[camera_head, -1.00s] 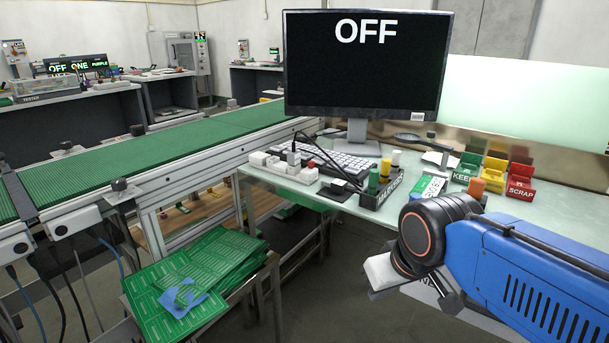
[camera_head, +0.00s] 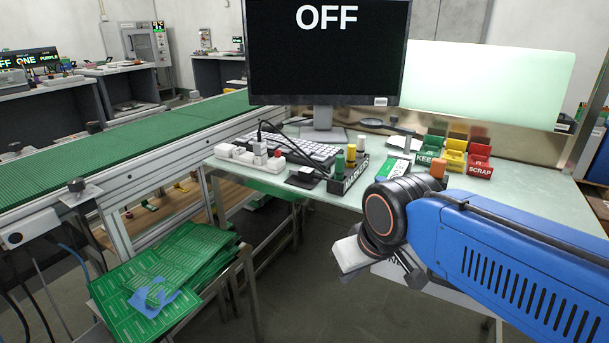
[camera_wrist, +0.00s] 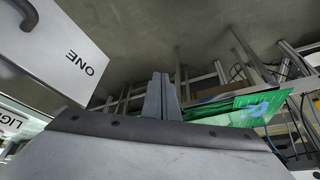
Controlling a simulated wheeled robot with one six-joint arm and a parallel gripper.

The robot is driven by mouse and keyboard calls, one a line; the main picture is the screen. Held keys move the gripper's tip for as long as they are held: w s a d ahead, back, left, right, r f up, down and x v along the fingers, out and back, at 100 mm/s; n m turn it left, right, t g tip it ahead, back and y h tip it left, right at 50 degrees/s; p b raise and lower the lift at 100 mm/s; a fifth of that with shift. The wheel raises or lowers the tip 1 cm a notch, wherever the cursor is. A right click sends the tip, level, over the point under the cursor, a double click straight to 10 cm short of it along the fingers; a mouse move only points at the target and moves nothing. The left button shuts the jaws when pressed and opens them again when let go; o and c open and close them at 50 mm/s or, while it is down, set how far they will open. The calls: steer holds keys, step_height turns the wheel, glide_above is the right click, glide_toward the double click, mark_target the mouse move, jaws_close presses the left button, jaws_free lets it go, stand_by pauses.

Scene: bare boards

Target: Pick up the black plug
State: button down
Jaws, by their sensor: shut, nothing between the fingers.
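A white power strip (camera_head: 246,156) with a red switch lies on the left of the glass-topped table, with black cables running into its grey block.
A black holder (camera_head: 345,180) with green and yellow pegs stands right of the black piece. A keyboard (camera_head: 310,150) and monitor (camera_head: 325,60) are behind. Green, yellow and red bins (camera_head: 480,162) stand at right. Green boards (camera_head: 165,270) are stacked low left. A conveyor (camera_head: 120,145) runs along the left.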

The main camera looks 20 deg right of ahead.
steer(key=c, duration=1.8)
jaws_free()
steer(key=shift+w+r, duration=0.1)
steer(key=shift+r, duration=0.1)
steer(key=o, duration=0.5)
steer(key=w+r+n, duration=0.1)
steer(key=w+r, duration=0.3)
steer(key=r, duration=0.1)
steer(key=w+r+n+g, duration=0.1)
steer(key=w+r, duration=0.3)
steer(key=r, duration=0.1)
steer(key=w+d+r+n+g, duration=0.1)
steer(key=w+r, duration=0.3)
steer(key=shift+w+r, duration=0.15)
steer(key=shift+r, duration=0.25)
steer(key=shift+c, duration=0.2)
steer(key=w+d+r+n+g, duration=0.1)
steer(key=w+r+n, duration=0.1)
steer(key=w+r, duration=0.5)
steer(key=w+d+r+n+g, duration=0.2)
steer(key=w+r, duration=0.3)
steer(key=w, duration=0.5)
glide_above(305, 169)
step_height(305, 169, down, 12)
steer(key=shift+f, duration=0.15)
steer(key=shift+w+f, duration=0.15)
steer(key=shift+f, duration=2.35)
